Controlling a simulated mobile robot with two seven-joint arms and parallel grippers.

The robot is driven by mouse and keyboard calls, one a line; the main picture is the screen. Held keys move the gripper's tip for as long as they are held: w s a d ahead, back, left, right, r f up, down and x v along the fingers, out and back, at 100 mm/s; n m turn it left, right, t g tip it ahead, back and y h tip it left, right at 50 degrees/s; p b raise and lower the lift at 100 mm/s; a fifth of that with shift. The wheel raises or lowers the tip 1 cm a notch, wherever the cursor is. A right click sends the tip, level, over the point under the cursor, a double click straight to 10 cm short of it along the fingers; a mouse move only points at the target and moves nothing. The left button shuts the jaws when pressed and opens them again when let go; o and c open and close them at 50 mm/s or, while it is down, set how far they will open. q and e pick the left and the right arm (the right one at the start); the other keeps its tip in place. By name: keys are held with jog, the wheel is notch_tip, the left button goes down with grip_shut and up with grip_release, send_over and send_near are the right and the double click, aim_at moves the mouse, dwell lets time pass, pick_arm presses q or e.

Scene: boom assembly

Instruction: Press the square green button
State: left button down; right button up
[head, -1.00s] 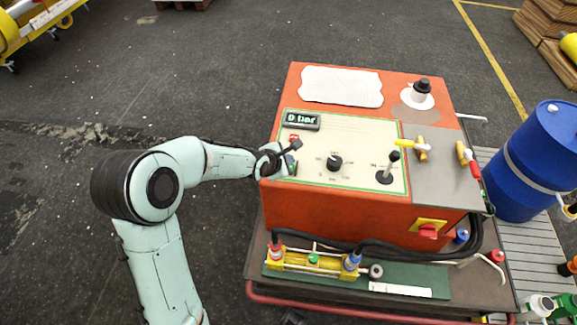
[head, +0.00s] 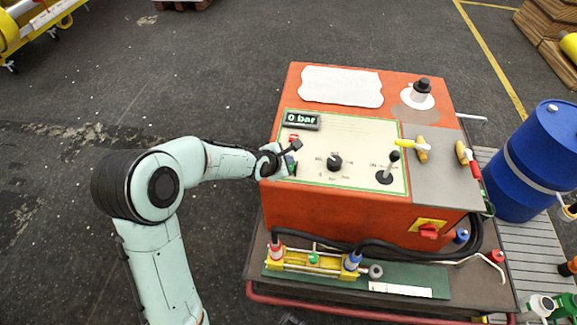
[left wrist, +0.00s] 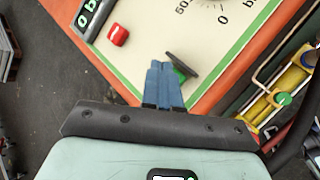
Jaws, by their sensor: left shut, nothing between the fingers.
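The control panel (head: 340,190) is a cream face with a green border on top of an orange machine. My left gripper (head: 290,162) is over the panel's lower left corner. In the left wrist view its blue fingers (left wrist: 163,82) are shut together with nothing between them. A green button (left wrist: 182,74) shows just beside the fingertips, partly hidden by a tilted dark plate (left wrist: 182,64). The dark plate also shows in the head view (head: 296,146). I cannot tell whether the fingers touch the button. My right gripper is not in view.
A red button (left wrist: 118,35) and the "0 bar" display (head: 301,120) lie farther up the panel. A black knob (head: 334,162) and a black lever (head: 387,170) stand to the right. Hoses and a yellow cylinder (head: 313,261) are below. A blue barrel (head: 540,160) stands at right.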

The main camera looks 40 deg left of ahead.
pick_arm(q)
jog(key=shift+f, duration=0.35)
jog(key=shift+f+b, duration=0.3)
jog(key=shift+f, duration=0.25)
dwell(0.8)
jog(key=shift+r, duration=0.15)
jog(key=shift+r+p, duration=0.8)
jog(key=shift+p, duration=0.15)
jog(key=shift+r+p, duration=0.45)
jog(key=shift+r, duration=0.05)
notch_tip(320, 180, up, 4)
jog(key=p, duration=0.3)
jog(key=shift+r+p, duration=0.1)
jog(key=shift+p, duration=0.2)
